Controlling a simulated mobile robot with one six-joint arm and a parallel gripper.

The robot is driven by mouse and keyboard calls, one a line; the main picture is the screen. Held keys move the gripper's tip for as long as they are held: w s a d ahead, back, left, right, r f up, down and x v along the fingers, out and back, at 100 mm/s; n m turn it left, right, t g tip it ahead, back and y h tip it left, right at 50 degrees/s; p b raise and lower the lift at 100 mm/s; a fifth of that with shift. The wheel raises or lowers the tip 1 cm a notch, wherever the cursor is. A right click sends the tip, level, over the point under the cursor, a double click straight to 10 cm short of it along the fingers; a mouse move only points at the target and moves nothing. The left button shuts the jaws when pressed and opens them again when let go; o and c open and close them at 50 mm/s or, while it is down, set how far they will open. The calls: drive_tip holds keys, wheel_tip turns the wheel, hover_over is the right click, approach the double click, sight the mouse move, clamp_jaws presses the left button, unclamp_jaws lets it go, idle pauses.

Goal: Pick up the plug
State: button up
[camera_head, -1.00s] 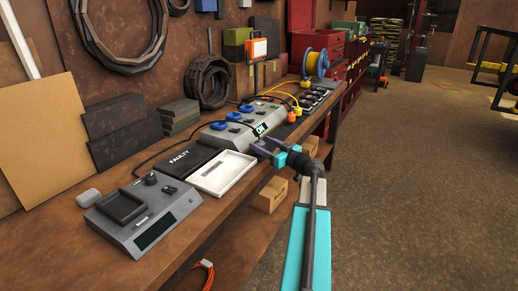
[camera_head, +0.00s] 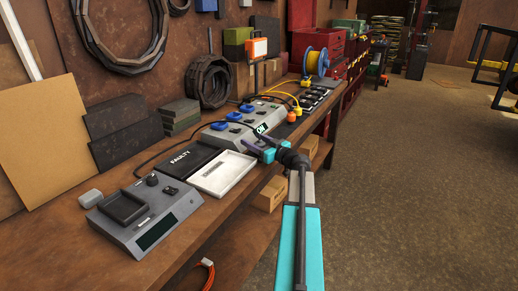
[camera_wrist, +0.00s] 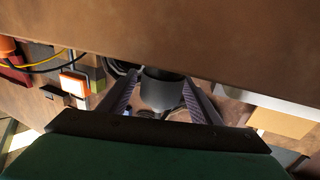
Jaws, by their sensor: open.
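My gripper (camera_head: 254,146) is low over the bench's front edge, close to the front of the grey socket box (camera_head: 238,134) with blue sockets. Its purple-grey fingers are open. In the wrist view, a dark grey cylinder (camera_wrist: 162,90) shows between the spread fingers; I cannot tell if it is the plug or how near it is. Orange-yellow plug-like ends (camera_head: 292,116) of yellow cables lie just right of the box. A black cable runs to the box from the left.
A white tray (camera_head: 243,180), a black case marked FAULTY (camera_head: 190,157) and a grey device (camera_head: 145,216) stand on the bench to the left. An orange work lamp (camera_head: 257,48) and a blue-yellow cable reel (camera_head: 316,62) stand farther back. The floor at right is open.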

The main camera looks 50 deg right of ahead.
drive_tip(key=shift+c, duration=0.5)
drive_tip(key=c, duration=1.1)
drive_tip(key=shift+r, duration=0.1)
drive_tip(key=shift+r, duration=0.95)
drive_tip(key=shift+w+r+b, duration=0.1)
drive_tip(key=shift+r+b, duration=0.3)
drive_tip(key=shift+r, duration=0.4)
drive_tip(key=s+d+r+b, duration=0.1)
drive_tip(key=s+d+b, duration=0.1)
drive_tip(key=s+d, duration=0.7)
drive_tip(key=s, duration=0.4)
drive_tip(key=shift+s+r, duration=0.15)
drive_tip(key=shift+r, duration=0.05)
drive_tip(key=shift+d, duration=0.1)
